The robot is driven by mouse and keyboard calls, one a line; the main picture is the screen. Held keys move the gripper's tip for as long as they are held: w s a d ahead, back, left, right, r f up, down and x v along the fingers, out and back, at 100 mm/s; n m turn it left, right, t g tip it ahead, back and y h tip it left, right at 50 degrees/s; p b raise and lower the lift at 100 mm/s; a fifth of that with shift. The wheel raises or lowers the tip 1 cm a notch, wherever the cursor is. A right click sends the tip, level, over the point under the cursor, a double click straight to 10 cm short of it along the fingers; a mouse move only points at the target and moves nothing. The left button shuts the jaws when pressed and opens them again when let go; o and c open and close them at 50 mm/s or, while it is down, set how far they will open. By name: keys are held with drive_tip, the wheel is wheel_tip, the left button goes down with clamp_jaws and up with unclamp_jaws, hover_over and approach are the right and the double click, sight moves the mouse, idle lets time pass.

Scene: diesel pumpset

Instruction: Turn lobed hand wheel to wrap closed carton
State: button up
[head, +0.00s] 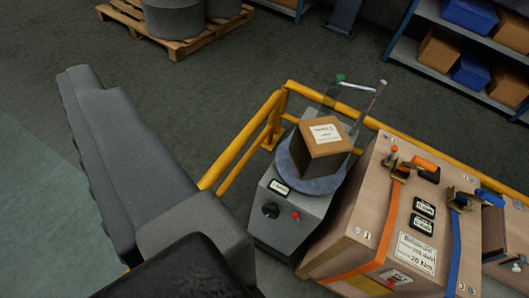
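A closed brown carton (321,150) with a white label sits on a round blue-grey turntable (297,178). The turntable is on top of a grey machine (262,232). A dark lobed hand wheel (270,211) is on the machine's front face, below a small label plate (279,187) and left of a red button (296,216). My grey arm links fill the left and bottom of the head view. No gripper fingers show, and nothing visible touches the hand wheel or the carton.
A yellow rail (239,155) runs left of and behind the machine. A large wooden box (375,225) with orange and blue straps stands close on its right. Shelves (402,52) with bins are at upper right, a pallet (180,45) with drums at upper left. Open floor lies between.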

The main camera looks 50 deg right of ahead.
drive_tip(key=w+f+m, duration=0.2)
drive_tip(key=w+f, duration=0.7)
drive_tip(key=w, duration=0.3)
drive_tip(key=w+f+m, duration=0.2)
drive_tip(key=w+f, duration=0.7)
drive_tip(key=w, duration=0.3)
drive_tip(key=w+d+f+m+h, duration=0.1)
drive_tip(key=w+d+f+m, duration=0.15)
drive_tip(key=f, duration=0.55)
drive_tip(key=w+d+f+m+h, duration=0.1)
drive_tip(key=w+d+f+h, duration=0.1)
drive_tip(key=w+f, duration=0.35)
drive_tip(key=w+d+f+m+h, duration=0.1)
drive_tip(key=d+f+m, duration=0.15)
drive_tip(key=f, duration=0.65)
drive_tip(key=m+g+h, duration=0.4)
drive_tip(key=g+h, duration=0.5)
drive_tip(key=h, duration=0.4)
approach(269, 213)
drive_tip(key=b+x, duration=0.2)
drive_tip(key=x, duration=0.9)
drive_tip(key=shift+d, duration=0.15)
